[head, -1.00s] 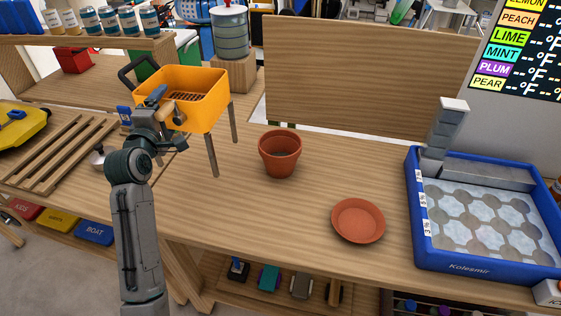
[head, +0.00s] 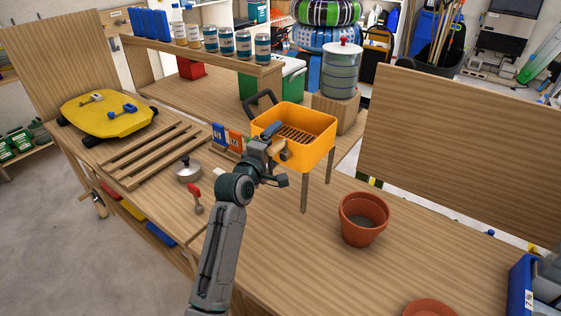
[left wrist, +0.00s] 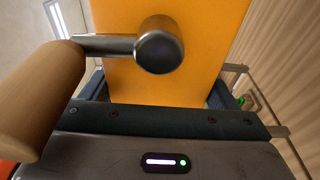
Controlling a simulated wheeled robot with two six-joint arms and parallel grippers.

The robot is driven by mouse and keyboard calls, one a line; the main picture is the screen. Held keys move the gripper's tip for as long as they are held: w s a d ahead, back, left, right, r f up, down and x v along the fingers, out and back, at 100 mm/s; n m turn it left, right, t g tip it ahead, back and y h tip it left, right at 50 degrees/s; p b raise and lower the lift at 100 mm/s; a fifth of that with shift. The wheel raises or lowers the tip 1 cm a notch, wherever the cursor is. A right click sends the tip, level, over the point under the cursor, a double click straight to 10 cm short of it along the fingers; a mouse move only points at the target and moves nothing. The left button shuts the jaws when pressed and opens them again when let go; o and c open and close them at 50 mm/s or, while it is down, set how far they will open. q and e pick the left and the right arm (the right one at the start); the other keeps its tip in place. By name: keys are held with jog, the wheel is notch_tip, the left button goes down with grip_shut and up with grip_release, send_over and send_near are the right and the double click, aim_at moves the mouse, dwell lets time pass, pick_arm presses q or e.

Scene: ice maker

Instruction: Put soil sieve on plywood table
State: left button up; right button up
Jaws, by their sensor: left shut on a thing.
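The soil sieve (head: 312,139) is an orange box with a dark grated bottom, a black loop handle at its far left and legs below. It stands upright over the plywood table (head: 275,240); I cannot tell whether all its legs touch the top. My left gripper (head: 272,148) is shut on the sieve's near left side. In the left wrist view, the sieve's orange wall (left wrist: 165,85) fills the middle, with a wooden grip (left wrist: 38,100) on a metal rod in front of it. The fingertips are mostly hidden.
A terracotta pot (head: 363,222) stands right of the sieve, and a saucer (head: 430,308) is at the bottom edge. A slatted wooden rack (head: 150,152), a steel kettle (head: 188,170) and a red-handled tool (head: 195,197) lie left. A shelf of cans (head: 210,55) stands behind.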

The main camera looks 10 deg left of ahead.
aim_at(275, 159)
pick_arm(q)
jog(key=shift+f, duration=0.8)
jog(key=shift+w+f, duration=0.1)
jog(key=shift+f, duration=1.45)
pick_arm(e)
jog(key=shift+w+d+r, duration=0.2)
jog(key=shift+w+d, duration=0.15)
jog(key=shift+d, duration=0.3)
pick_arm(q)
jog(key=o, duration=1.6)
jog(key=shift+f, duration=0.25)
jog(key=shift+o, duration=0.2)
pick_arm(e)
jog(key=shift+s+a, duration=0.1)
jog(key=shift+a, duration=0.05)
pick_arm(q)
jog(key=shift+r, duration=0.15)
pick_arm(e)
jog(key=shift+a, duration=0.1)
pick_arm(q)
jog(key=shift+s, duration=0.35)
jog(key=b+v, duration=0.1)
jog(key=v, duration=1)
jog(key=shift+s+b, duration=0.3)
pick_arm(e)
jog(key=shift+w+d+f, duration=0.15)
jog(key=shift+f, duration=0.3)
jog(key=shift+w+d+f, duration=0.1)
jog(key=shift+w+f, duration=0.05)
jog(key=shift+f, duration=0.25)
